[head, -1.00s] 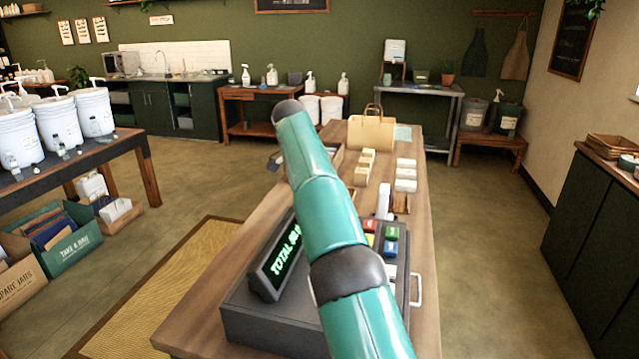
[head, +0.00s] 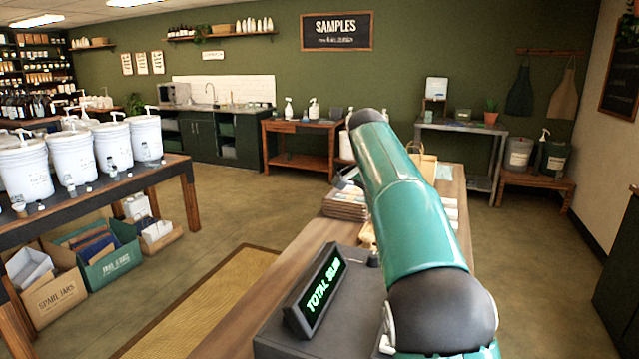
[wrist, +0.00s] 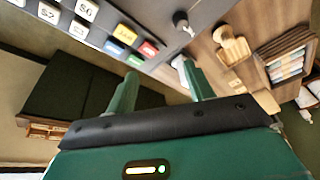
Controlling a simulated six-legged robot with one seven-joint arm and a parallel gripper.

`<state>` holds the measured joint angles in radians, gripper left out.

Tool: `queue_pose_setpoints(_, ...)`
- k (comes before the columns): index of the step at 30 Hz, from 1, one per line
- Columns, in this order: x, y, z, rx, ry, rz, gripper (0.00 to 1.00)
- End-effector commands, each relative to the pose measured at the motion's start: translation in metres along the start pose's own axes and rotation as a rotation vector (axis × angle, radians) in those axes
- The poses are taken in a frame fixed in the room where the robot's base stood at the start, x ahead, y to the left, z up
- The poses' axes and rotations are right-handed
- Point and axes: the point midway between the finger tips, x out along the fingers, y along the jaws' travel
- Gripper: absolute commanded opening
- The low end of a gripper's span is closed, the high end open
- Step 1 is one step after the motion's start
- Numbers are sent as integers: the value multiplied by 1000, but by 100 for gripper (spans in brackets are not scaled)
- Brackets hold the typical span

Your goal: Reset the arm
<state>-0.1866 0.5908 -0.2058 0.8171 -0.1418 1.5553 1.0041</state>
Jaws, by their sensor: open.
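My green arm rises across the right half of the head view, over the counter (head: 236,333). My gripper is not visible in the head view. In the wrist view my gripper (wrist: 160,82) shows two green fingers set apart with nothing held between them. The cash register (wrist: 105,30) with its coloured keys lies beyond the fingers in the wrist view. Its display (head: 316,290) with green text shows in the head view, left of my arm. The arm hides much of the register and counter.
A table with white pump buckets (head: 72,158) stands at the left, with boxes (head: 105,250) under it. A paper bag (head: 425,165) stands at the counter's far end. A wooden tool (wrist: 233,47) lies near the register. The floor between table and counter is open.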

Motion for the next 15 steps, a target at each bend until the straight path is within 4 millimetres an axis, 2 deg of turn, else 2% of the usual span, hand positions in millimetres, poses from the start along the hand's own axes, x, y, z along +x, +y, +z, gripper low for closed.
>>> queue_pose_setpoints(1, -9, 14, 0, -25, -9, -17, 53)
queue_pose_setpoints(8, -33, 68, 11, -167, -35, -94, 53)
queue_pose_setpoints(15, -48, 127, 40, -323, -37, -175, 53)
